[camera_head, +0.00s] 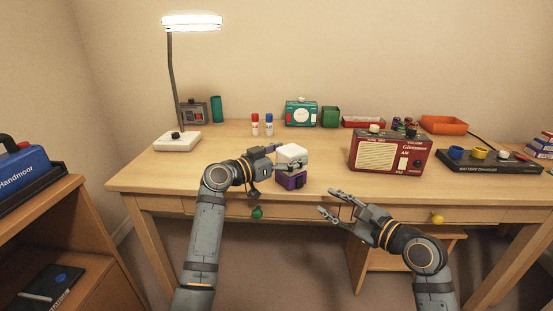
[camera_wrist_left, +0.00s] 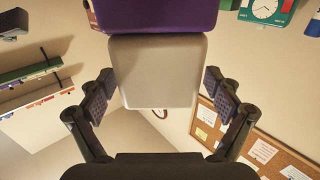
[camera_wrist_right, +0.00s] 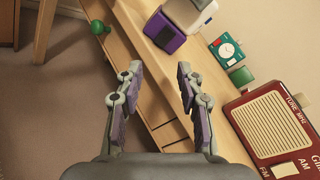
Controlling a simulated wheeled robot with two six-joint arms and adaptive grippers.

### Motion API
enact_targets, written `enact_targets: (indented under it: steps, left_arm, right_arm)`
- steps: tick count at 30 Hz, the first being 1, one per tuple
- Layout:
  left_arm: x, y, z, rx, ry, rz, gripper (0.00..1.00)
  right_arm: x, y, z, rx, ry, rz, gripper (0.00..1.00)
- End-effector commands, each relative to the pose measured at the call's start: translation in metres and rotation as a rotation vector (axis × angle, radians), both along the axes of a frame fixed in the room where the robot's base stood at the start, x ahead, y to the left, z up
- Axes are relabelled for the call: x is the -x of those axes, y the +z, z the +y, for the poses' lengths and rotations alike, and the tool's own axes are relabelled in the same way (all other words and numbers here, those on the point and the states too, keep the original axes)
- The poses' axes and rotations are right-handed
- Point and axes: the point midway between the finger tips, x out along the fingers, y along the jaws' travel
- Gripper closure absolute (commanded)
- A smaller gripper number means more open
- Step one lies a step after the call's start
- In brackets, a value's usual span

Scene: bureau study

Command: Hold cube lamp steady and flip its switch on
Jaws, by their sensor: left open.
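The cube lamp stands on the desk near its front edge. It has a white cube top (camera_head: 291,153) on a purple base (camera_head: 291,180); the top looks unlit. In the left wrist view its grey-white top (camera_wrist_left: 155,72) lies between the fingers of my left gripper (camera_wrist_left: 158,92), with gaps on both sides. My left gripper (camera_head: 277,157) is open at the lamp's left side. A dark patch, possibly the switch, shows on the purple base (camera_wrist_right: 165,33) in the right wrist view. My right gripper (camera_head: 328,201) is open and empty, in front of the desk, right of the lamp.
A red radio (camera_head: 390,152) stands right of the lamp. Two glue-like tubes (camera_head: 262,124), a teal timer (camera_head: 301,113) and a green cup (camera_head: 330,117) are behind it. A lit desk lamp (camera_head: 178,141) stands at left. The desk front edge and drawers lie below.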

Motion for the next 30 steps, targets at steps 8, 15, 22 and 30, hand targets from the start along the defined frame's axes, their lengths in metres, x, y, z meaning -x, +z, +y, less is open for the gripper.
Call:
enact_targets:
  steps: [8, 15, 22, 30]
  left_arm:
    - [-0.005, 0.0, -0.006, -0.001, 0.0, 0.0, 0.09]
    - [-0.005, 0.0, -0.006, -0.001, 0.0, 0.001, 0.3]
    - [-0.005, 0.0, -0.006, -0.001, 0.0, 0.001, 0.61]
    - [-0.005, 0.0, -0.006, -0.001, 0.0, 0.001, 0.78]
  right_arm:
    - [0.0, 0.0, 0.0, 0.0, 0.0, 0.0, 0.62]
    - [0.0, 0.0, 0.0, 0.0, 0.0, 0.0, 0.62]
    - [0.0, 0.0, 0.0, 0.0, 0.0, 0.0, 0.62]
    - [0.004, 0.011, -0.003, 0.127, 0.035, -0.062, 0.81]
